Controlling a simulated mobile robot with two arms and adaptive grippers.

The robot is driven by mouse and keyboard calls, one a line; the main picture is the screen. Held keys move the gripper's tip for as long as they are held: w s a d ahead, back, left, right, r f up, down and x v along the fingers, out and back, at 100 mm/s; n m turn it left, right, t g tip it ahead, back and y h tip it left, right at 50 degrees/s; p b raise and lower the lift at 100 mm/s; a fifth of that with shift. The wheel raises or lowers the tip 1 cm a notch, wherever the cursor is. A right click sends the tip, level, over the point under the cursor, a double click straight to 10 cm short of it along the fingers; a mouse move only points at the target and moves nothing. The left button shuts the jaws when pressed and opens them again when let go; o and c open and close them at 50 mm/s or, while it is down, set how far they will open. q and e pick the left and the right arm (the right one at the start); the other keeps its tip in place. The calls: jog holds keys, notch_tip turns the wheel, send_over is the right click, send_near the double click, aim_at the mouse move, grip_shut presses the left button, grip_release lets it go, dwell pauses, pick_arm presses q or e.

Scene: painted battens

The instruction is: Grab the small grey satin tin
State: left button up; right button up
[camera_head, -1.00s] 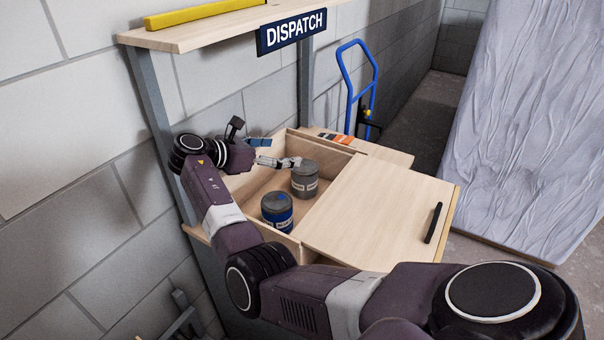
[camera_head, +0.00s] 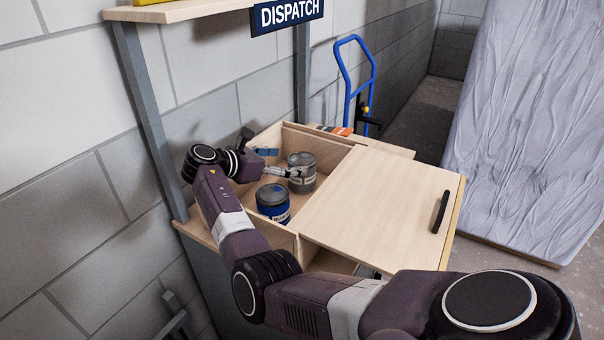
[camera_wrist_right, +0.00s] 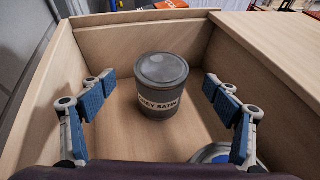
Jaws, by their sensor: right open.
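The small grey satin tin (camera_head: 303,172) stands upright in the open wooden compartment, near its back right. In the right wrist view the grey tin (camera_wrist_right: 162,86) is centred between the fingers, its label partly readable as "GREY SATIN". My right gripper (camera_head: 279,163) is inside the compartment just left of the tin. In the wrist view the right gripper (camera_wrist_right: 163,108) has blue-padded fingers spread wide, one on each side of the tin and apart from it. My left gripper is not in view.
A blue-labelled tin (camera_head: 273,203) stands in front of the grey one, its lid (camera_wrist_right: 215,153) close to the right-hand finger. Wooden compartment walls (camera_head: 268,134) surround both. A wooden lid with black handle (camera_head: 375,210) covers the right side. A shelf with a DISPATCH sign (camera_head: 288,14) hangs above.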

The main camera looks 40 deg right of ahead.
aim_at(300, 160)
jog(key=x, duration=0.4)
jog(key=shift+s+d+r+p, duration=0.1)
jog(key=shift+d+p, duration=0.15)
jog(key=shift+p, duration=0.05)
jog(key=shift+c, duration=0.3)
jog(key=c, duration=2)
jog(key=shift+r, duration=0.15)
jog(key=shift+c, duration=0.6)
